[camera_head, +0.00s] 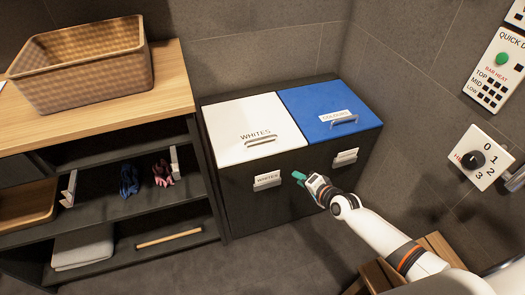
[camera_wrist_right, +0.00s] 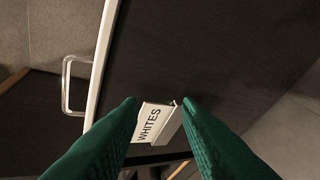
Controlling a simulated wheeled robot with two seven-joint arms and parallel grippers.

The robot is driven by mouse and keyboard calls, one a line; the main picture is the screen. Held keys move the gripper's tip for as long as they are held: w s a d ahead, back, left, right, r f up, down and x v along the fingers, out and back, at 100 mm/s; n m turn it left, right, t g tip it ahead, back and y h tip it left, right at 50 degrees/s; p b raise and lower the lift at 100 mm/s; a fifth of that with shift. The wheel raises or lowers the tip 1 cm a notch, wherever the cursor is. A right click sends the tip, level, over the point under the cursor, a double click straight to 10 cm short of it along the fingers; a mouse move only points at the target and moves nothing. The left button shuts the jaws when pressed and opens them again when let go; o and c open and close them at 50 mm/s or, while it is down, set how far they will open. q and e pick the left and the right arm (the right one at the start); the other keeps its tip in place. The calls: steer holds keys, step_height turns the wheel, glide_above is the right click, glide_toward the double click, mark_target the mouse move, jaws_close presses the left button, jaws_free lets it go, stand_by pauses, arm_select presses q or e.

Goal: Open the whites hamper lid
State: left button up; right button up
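The white whites lid (camera_head: 250,118) lies shut on the left half of the dark hamper (camera_head: 240,205). Its metal bar handle (camera_head: 261,141) is near the lid's front edge, below the printed word WHITES. In the right wrist view the handle (camera_wrist_right: 66,88) stands out at the left, past the white lid edge (camera_wrist_right: 102,60). A WHITES label holder (camera_head: 267,181) is on the front face; in the right wrist view it (camera_wrist_right: 152,123) appears between the fingertips. My right gripper (camera_head: 299,176), with green fingers, is open and empty in front of the hamper, right of that holder. My left gripper is not in view.
The blue colours lid (camera_head: 325,105), with its own handle, is shut beside the white one. A shelf unit at left carries a wicker basket (camera_head: 85,70) and a folded towel (camera_head: 83,249). A wall dial panel (camera_head: 481,158) is at right.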

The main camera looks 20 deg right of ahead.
mark_target(264, 139)
steer(key=w+a+r+m+t+y+b, duration=0.2)
steer(key=w+a+r+m+y+b, duration=0.15)
steer(key=r, duration=0.65)
steer(key=shift+n, duration=0.25)
steer(key=b+x, duration=0.1)
steer(key=x, duration=0.5)
steer(key=b+x, duration=0.2)
steer(key=x, duration=0.3)
steer(key=shift+w+f, duration=0.1)
steer(key=shift+f, duration=0.05)
steer(key=shift+w+a, duration=0.1)
steer(key=shift+w, duration=0.3)
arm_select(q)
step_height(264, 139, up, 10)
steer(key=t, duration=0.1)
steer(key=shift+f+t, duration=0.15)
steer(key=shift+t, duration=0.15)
arm_select(e)
jaws_close()
